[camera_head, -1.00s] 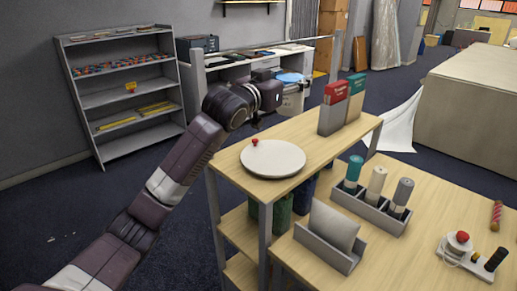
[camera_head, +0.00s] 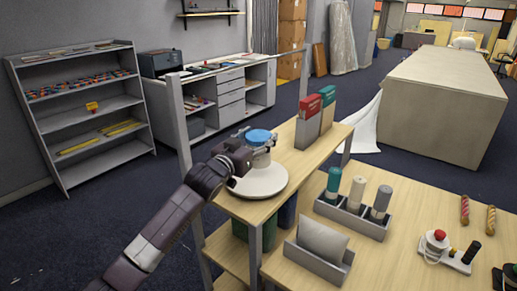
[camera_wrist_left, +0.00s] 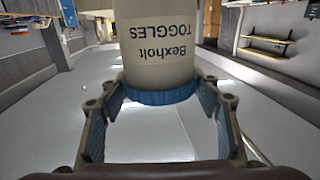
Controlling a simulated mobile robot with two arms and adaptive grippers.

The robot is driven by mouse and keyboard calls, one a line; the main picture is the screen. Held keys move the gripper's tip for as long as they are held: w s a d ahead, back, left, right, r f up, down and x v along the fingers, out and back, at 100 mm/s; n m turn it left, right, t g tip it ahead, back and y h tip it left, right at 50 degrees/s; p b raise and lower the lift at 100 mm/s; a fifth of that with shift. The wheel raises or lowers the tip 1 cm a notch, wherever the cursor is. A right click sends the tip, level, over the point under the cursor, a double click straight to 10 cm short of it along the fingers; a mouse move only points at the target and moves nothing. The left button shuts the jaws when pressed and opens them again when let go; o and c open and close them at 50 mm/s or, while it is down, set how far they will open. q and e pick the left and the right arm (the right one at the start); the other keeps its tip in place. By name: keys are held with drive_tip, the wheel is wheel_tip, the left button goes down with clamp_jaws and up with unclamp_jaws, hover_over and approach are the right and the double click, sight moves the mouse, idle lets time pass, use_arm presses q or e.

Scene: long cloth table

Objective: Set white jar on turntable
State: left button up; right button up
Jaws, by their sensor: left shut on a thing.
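The white jar (camera_head: 260,158) with a blue lid (camera_head: 258,136) is over the back part of the round white turntable (camera_head: 262,183). I cannot tell whether its base touches the turntable. My left gripper (camera_head: 262,145) is shut on the jar near its lid. In the left wrist view the jar (camera_wrist_left: 160,45) shows upside down with a "Bexholt TOGGLES" label, its blue lid (camera_wrist_left: 160,97) between the fingers (camera_wrist_left: 160,92). The turntable's red knob is hidden in the head view. My right gripper is not in view.
The turntable stands on a raised wooden shelf (camera_head: 310,157). Red and green binders (camera_head: 308,120) stand behind it. On the lower table are a grey rack (camera_head: 350,217) with several bottles, a grey holder (camera_head: 318,262) and a device with a red button (camera_head: 440,240).

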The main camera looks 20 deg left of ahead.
use_arm(q)
drive_tip(key=shift+d+f, duration=0.1)
drive_tip(key=shift+f, duration=0.6)
wheel_tip(320, 180, down, 4)
drive_tip(key=shift+r+p, duration=0.15)
drive_tip(key=shift+p, duration=0.3)
drive_tip(key=shift+f, duration=0.2)
drive_tip(key=o, duration=1.5)
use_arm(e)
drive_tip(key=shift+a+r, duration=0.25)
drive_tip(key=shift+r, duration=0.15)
